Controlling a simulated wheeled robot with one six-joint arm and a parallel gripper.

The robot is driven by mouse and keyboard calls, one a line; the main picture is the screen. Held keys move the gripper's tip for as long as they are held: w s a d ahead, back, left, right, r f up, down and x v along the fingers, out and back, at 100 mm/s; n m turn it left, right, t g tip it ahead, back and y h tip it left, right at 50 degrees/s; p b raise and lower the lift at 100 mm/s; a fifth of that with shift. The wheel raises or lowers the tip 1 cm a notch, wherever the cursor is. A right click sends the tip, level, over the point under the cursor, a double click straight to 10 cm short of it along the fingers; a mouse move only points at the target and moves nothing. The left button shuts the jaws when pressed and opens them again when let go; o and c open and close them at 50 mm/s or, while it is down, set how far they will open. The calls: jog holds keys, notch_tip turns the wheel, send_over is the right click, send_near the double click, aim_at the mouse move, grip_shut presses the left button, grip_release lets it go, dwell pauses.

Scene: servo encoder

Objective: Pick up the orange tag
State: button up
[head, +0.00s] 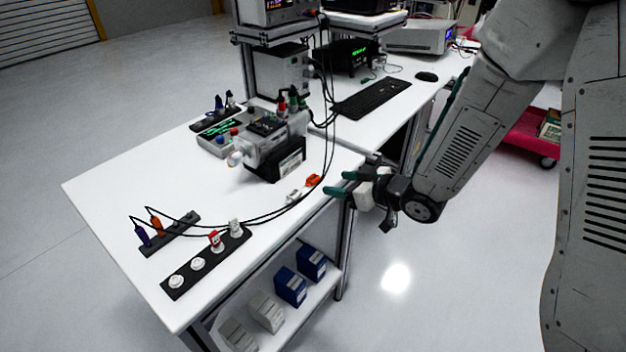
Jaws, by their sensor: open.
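A small orange tag (313,180) lies on the white table (110,187) near its right edge, beside a small whitish connector (294,195). My gripper (336,183) is at the table's right edge, just right of the tag. Its teal fingers point left towards the tag and are apart, with nothing seen between them. I cannot tell the exact height of the fingers above the tabletop.
A servo-like device (275,152) stands behind the tag, with black cables looping down near it. A black strip with round sockets (205,262) and a strip with coloured plugs (170,235) lie front left. Boxes (290,286) sit on the shelf below.

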aim_at(316, 179)
jog(key=x, duration=0.7)
jog(key=shift+w, duration=0.1)
jog(key=c, duration=1)
